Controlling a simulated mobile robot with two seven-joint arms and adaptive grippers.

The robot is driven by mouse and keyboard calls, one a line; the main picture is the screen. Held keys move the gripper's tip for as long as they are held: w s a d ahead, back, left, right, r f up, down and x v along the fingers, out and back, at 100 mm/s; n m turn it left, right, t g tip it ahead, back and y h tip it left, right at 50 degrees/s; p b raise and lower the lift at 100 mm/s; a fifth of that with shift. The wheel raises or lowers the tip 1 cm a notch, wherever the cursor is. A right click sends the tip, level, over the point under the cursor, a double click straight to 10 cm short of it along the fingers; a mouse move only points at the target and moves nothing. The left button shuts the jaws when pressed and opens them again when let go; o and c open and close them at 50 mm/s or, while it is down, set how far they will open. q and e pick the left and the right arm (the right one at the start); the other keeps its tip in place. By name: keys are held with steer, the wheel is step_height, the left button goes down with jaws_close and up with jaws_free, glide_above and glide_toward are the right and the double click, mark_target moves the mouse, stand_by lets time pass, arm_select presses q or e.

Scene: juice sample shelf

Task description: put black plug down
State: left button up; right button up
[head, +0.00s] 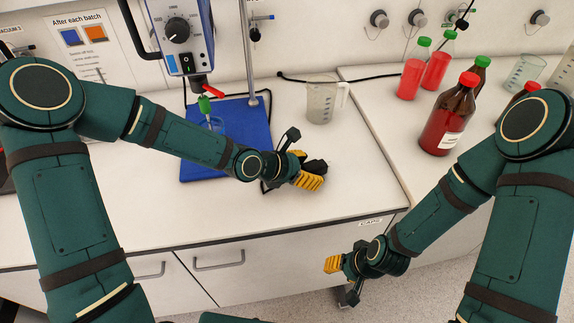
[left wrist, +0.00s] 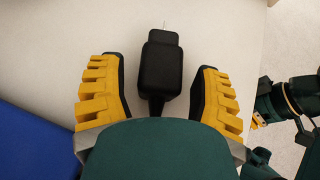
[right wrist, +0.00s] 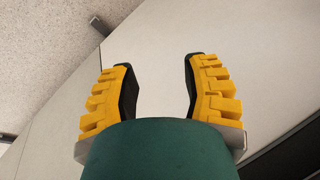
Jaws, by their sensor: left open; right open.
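The black plug (left wrist: 161,72) lies between the two yellow-padded fingers of my left gripper (left wrist: 157,78) in the left wrist view. Gaps show on both sides of it, and its pin points away from my palm. A thin part of its cord shows near my palm. The white counter is behind it; I cannot tell whether it touches the surface. In the head view my left gripper (head: 309,168) is low over the counter, largely hiding the plug. My right gripper (head: 339,278) is open and empty in front of the drawer fronts; the right wrist view (right wrist: 159,85) shows nothing between its fingers.
A blue mat (head: 240,119) with a stirrer stand lies left of my left gripper. A clear jug (head: 322,103) stands behind it. Brown and red bottles (head: 450,120) stand on the right-hand counter. Bare white counter (head: 370,180) lies right of the gripper.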

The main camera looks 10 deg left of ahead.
arm_select(q)
steer(key=p+v, duration=0.3)
steer(key=v, duration=0.6)
steer(key=shift+s+a+r+p, duration=0.1)
steer(key=shift+a+r+p, duration=0.05)
steer(key=shift+a+p, duration=0.2)
steer(key=shift+p+v, duration=0.4)
steer(key=shift+v, duration=0.45)
